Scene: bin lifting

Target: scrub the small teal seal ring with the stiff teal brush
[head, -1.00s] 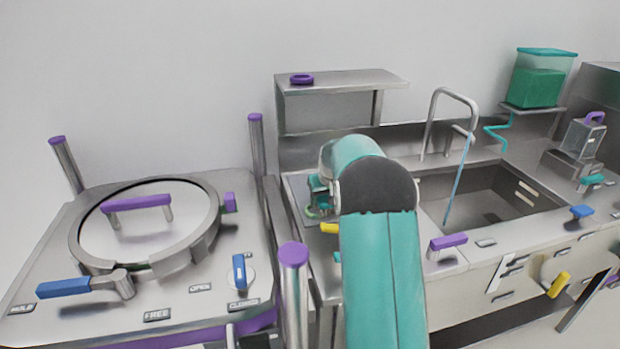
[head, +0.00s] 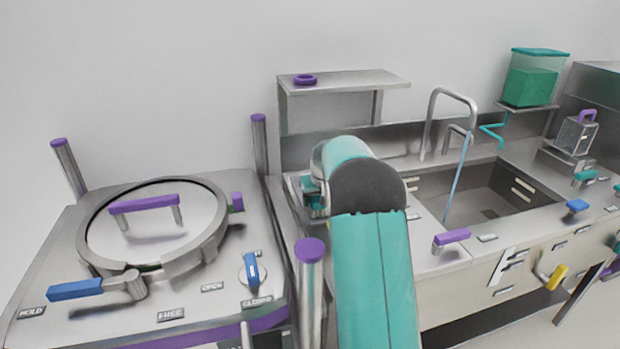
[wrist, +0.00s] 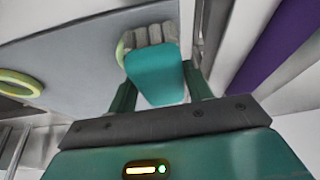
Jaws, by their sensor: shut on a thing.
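My gripper (wrist: 160,88) is shut on the stiff teal brush (wrist: 155,76), one finger on each side of its teal block. The grey bristles (wrist: 147,35) point away from my gripper, over a grey surface. A yellow-green curved rim (wrist: 121,52) shows beside the bristles, mostly hidden by the brush; I cannot tell whether it is the small teal seal ring or whether the bristles touch it. In the head view my gripper (head: 312,190) is mostly behind my arm, over the counter left of the sink.
A yellow-green ring (wrist: 20,84) lies at the left of the wrist view. In the head view a purple ring (head: 305,79) lies on the raised shelf (head: 345,80). The sink (head: 480,200) is right of my arm; a round-lidded vessel (head: 155,225) stands left, with purple-capped posts between.

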